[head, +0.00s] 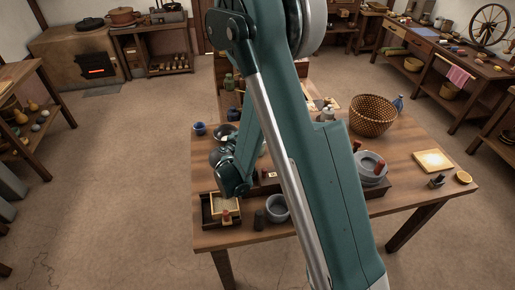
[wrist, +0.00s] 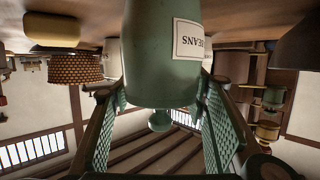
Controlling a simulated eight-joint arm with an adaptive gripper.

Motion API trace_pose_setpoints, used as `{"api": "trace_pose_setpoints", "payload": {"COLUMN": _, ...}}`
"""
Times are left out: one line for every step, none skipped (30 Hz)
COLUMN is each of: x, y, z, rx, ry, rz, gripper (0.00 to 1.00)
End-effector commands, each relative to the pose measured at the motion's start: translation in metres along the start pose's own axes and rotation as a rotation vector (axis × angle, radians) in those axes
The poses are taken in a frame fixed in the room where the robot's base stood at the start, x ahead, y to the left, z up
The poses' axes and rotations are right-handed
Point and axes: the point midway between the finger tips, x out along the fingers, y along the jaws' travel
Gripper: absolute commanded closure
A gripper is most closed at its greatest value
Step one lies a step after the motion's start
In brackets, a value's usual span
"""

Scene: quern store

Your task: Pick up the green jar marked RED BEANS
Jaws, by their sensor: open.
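A green jar (wrist: 160,50) fills the top middle of the wrist view, which looks upside down. My gripper (wrist: 163,88) is open, with one textured finger on each side of the jar. I cannot tell whether either finger touches it. A small round green part (wrist: 160,121) shows just below the jar. In the head view my arm covers much of the table, and I cannot make out the gripper's fingertips or this jar there.
The wooden table (head: 420,210) bears a wicker basket (head: 373,115), grey stone rings (head: 370,168), a grey bowl (head: 278,208) and a small tray (head: 206,212). Green jars (head: 229,82) stand beyond its far edge. The wrist view also shows a woven basket (wrist: 75,69) at left.

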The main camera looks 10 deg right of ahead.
Motion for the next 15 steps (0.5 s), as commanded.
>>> {"api": "trace_pose_setpoints", "payload": {"x": 0.0000, "y": 0.0000, "z": 0.0000, "rx": 0.000, "ry": 0.000, "rz": 0.000, "gripper": 0.55}}
{"api": "trace_pose_setpoints", "payload": {"x": -0.0001, "y": 0.0000, "z": 0.0000, "rx": 0.000, "ry": 0.000, "rz": 0.000, "gripper": 0.55}}
{"api": "trace_pose_setpoints", "payload": {"x": -0.0001, "y": 0.0000, "z": 0.0001, "rx": 0.000, "ry": 0.000, "rz": 0.000, "gripper": 0.55}}
{"api": "trace_pose_setpoints", "payload": {"x": -0.0001, "y": 0.0000, "z": 0.0000, "rx": 0.000, "ry": 0.000, "rz": 0.000, "gripper": 0.55}}
{"api": "trace_pose_setpoints", "payload": {"x": -0.0001, "y": 0.0000, "z": 0.0001, "rx": 0.000, "ry": 0.000, "rz": 0.000, "gripper": 0.59}}
{"api": "trace_pose_setpoints", "payload": {"x": -0.0001, "y": 0.0000, "z": 0.0001, "rx": 0.000, "ry": 0.000, "rz": 0.000, "gripper": 0.64}}
{"api": "trace_pose_setpoints", "payload": {"x": -0.0001, "y": 0.0000, "z": 0.0001, "rx": 0.000, "ry": 0.000, "rz": 0.000, "gripper": 0.68}}
{"api": "trace_pose_setpoints", "payload": {"x": -0.0001, "y": 0.0000, "z": 0.0001, "rx": 0.000, "ry": 0.000, "rz": 0.000, "gripper": 0.72}}
{"api": "trace_pose_setpoints", "payload": {"x": -0.0001, "y": 0.0000, "z": 0.0001, "rx": 0.000, "ry": 0.000, "rz": 0.000, "gripper": 0.77}}
{"api": "trace_pose_setpoints", "payload": {"x": -0.0001, "y": 0.0000, "z": 0.0001, "rx": 0.000, "ry": 0.000, "rz": 0.000, "gripper": 0.81}}
{"api": "trace_pose_setpoints", "payload": {"x": -0.0001, "y": 0.0000, "z": 0.0001, "rx": 0.000, "ry": 0.000, "rz": 0.000, "gripper": 0.85}}
{"api": "trace_pose_setpoints", "payload": {"x": -0.0001, "y": 0.0000, "z": 0.0001, "rx": 0.000, "ry": 0.000, "rz": 0.000, "gripper": 0.90}}
{"api": "trace_pose_setpoints", "payload": {"x": -0.0001, "y": 0.0001, "z": 0.0001, "rx": 0.000, "ry": 0.000, "rz": 0.000, "gripper": 0.94}}
{"api": "trace_pose_setpoints", "payload": {"x": -0.0001, "y": 0.0001, "z": 0.0002, "rx": 0.000, "ry": 0.000, "rz": 0.000, "gripper": 0.97}}
{"api": "trace_pose_setpoints", "payload": {"x": -0.0001, "y": 0.0001, "z": 0.0002, "rx": 0.000, "ry": 0.000, "rz": 0.000, "gripper": 0.97}}
